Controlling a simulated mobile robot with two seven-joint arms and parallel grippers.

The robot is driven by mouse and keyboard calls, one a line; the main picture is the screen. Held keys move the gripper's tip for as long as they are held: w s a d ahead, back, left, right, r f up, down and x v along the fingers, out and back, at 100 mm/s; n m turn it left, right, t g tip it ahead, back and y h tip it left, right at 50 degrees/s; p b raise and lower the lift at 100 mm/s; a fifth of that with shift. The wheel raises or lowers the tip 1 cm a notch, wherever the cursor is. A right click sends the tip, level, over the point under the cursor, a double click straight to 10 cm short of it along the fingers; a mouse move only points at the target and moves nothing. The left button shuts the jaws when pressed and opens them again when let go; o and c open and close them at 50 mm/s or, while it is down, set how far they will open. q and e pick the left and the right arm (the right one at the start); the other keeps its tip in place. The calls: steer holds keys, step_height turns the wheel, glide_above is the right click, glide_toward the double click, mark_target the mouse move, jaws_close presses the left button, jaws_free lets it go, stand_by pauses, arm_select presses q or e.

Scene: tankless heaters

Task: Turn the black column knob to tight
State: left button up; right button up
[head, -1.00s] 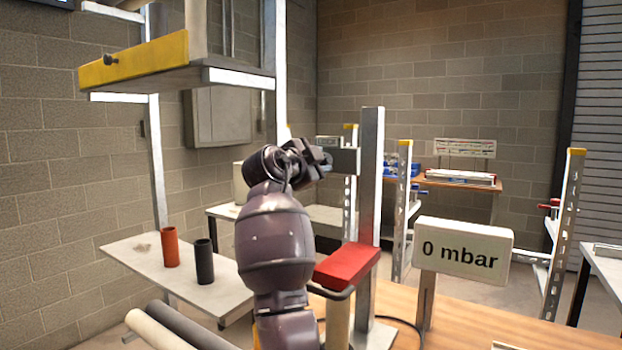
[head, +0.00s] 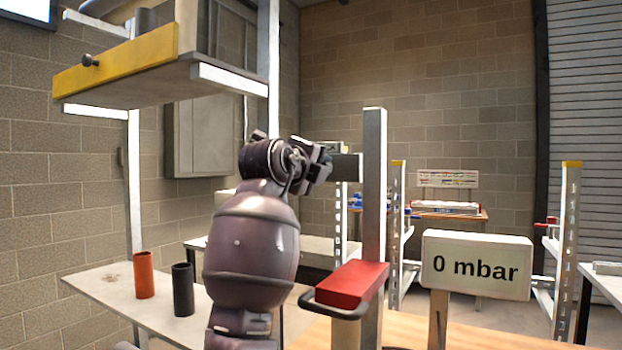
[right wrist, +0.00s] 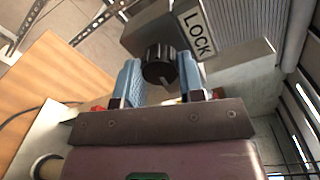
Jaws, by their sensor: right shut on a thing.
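The black knob (right wrist: 159,66) sits in the right wrist view between the blue fingers of my right gripper (right wrist: 160,82), which is shut on it. A white LOCK label (right wrist: 195,35) is beside the knob on a grey metal face. In the head view my right gripper (head: 320,165) is at the left side of the upright grey column (head: 374,200), near its upper part. The knob is hidden there by the gripper. A white display (head: 475,264) right of the column reads 0 mbar. My left gripper is not in view.
A red block (head: 350,284) with a dark handle is in front of the column's lower part. A yellow-edged shelf (head: 120,66) hangs at the upper left. An orange cylinder (head: 144,275) and a black cylinder (head: 183,290) stand on a low white shelf (head: 110,290).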

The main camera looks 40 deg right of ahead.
steer(key=shift+f+m+b, duration=0.2)
steer(key=shift+m+b, duration=0.45)
steer(key=shift+m, duration=0.85)
steer(key=o, duration=0.9)
steer(key=shift+r, duration=0.15)
steer(key=shift+s+a, duration=0.1)
steer(key=v, duration=1)
steer(key=shift+s+a+p, duration=0.15)
steer(key=shift+a+p, duration=0.1)
steer(key=shift+p, duration=0.05)
